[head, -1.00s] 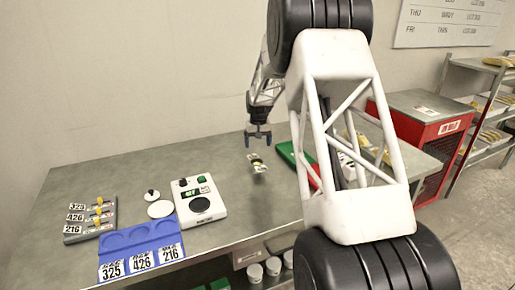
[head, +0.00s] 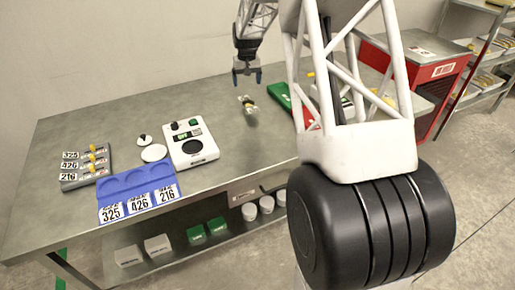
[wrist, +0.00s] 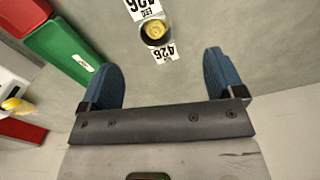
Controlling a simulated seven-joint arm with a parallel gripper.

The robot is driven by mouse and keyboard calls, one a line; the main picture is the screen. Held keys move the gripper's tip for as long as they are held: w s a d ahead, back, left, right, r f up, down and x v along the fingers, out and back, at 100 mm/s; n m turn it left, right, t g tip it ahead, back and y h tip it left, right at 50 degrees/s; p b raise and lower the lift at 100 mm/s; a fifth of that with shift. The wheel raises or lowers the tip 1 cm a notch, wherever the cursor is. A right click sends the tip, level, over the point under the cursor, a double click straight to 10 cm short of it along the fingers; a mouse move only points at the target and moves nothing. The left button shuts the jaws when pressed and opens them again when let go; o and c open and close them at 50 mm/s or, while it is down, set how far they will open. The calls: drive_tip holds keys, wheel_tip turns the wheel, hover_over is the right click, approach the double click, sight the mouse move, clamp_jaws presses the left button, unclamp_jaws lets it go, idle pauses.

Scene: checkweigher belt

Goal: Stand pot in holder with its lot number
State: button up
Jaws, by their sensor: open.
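The pot (head: 248,104) is on the grey bench, right of the white scale. In the wrist view the pot (wrist: 155,30) shows a round yellow top, with white labels reading 426 on two sides. My gripper (head: 247,77) is open and empty above the pot, apart from it. In the wrist view the pot lies ahead of the two blue fingers of my gripper (wrist: 160,72), not between them. The blue holder (head: 163,190) stands at the bench's front left, with three round recesses marked 325, 426 and 216 from left to right. I see no pot in them.
The white scale (head: 207,154) with a lit green display stands between holder and pot. A white disc (head: 154,153) and a small knobbed piece lie beside it. A grey rack (head: 72,184) with numbered tags is at far left. Green and red trays (wrist: 63,45) are near the pot.

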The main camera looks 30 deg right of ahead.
drive_tip(key=s+a+r, duration=0.5)
drive_tip(key=s, duration=0.3)
drive_tip(key=s+a+r+n+t, duration=0.1)
drive_tip(key=s+a+r, duration=0.35)
drive_tip(key=s, duration=0.45)
drive_tip(key=s+a+r, duration=0.4)
drive_tip(key=s+r, duration=0.1)
drive_tip(key=s, duration=0.3)
drive_tip(key=s+a+f, duration=0.1)
drive_tip(key=s+a, duration=0.2)
drive_tip(key=s, duration=1.1)
drive_tip(key=s+a+f+n+t, duration=0.1)
drive_tip(key=s+a, duration=0.3)
drive_tip(key=s, duration=1.1)
drive_tip(key=shift+a, duration=0.25)
drive_tip(key=shift+w, duration=0.2)
